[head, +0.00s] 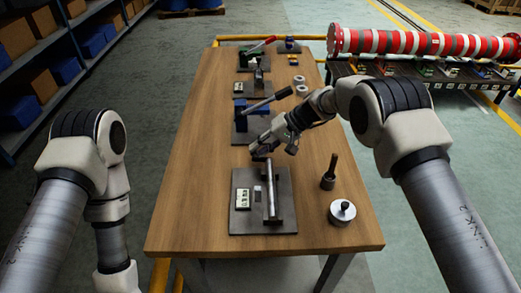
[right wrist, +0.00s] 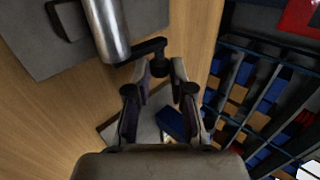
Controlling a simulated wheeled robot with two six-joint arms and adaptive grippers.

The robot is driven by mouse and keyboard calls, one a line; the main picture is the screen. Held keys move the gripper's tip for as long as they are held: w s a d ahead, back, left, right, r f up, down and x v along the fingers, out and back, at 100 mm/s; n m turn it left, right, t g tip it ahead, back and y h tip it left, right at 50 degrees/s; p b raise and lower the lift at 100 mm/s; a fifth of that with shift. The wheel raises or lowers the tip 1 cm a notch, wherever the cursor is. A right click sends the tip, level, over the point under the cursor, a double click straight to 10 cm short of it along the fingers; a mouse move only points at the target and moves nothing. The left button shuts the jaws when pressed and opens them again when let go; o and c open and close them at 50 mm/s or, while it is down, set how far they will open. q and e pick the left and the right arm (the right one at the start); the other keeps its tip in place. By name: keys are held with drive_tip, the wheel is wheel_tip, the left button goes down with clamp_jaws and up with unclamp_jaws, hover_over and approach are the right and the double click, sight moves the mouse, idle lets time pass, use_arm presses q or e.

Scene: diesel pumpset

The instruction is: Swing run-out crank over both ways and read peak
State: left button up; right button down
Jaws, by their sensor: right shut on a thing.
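The run-out fixture is a dark base plate (head: 240,222) on the wooden table, with a bright round shaft (head: 271,190) lying lengthwise over it. A small pale readout (head: 243,199) stands left of the shaft; its figures are too small to read. My right gripper (head: 263,152) is at the shaft's far end. In the right wrist view, the black crank (right wrist: 150,48) sticks out from the shaft end (right wrist: 106,25), and its handle lies between the fingertips of my right gripper (right wrist: 161,72), shut on it. My left arm hangs at the left; its gripper is out of view.
A dark upright tool (head: 329,175) and a round metal piece (head: 342,212) stand right of the plate. A blue fixture with a lever (head: 241,122) stands just beyond. A bench (head: 440,80) with a red-white roller is at the right. The table's near left corner is clear.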

drive_tip(key=y+b, duration=0.2)
drive_tip(key=b, duration=0.1)
drive_tip(key=d+y+b, duration=0.1)
drive_tip(key=y+b, duration=0.1)
drive_tip(key=b, duration=0.2)
drive_tip(key=shift+r+y+b, duration=0.15)
drive_tip(key=shift+y+b, duration=0.15)
drive_tip(key=shift+y, duration=0.1)
drive_tip(key=shift+d+r+y+b, duration=0.15)
drive_tip(key=shift+r+y+b, duration=0.2)
drive_tip(key=shift+y+b, duration=0.5)
drive_tip(key=shift+r, duration=0.2)
drive_tip(key=c, duration=1)
unclamp_jaws()
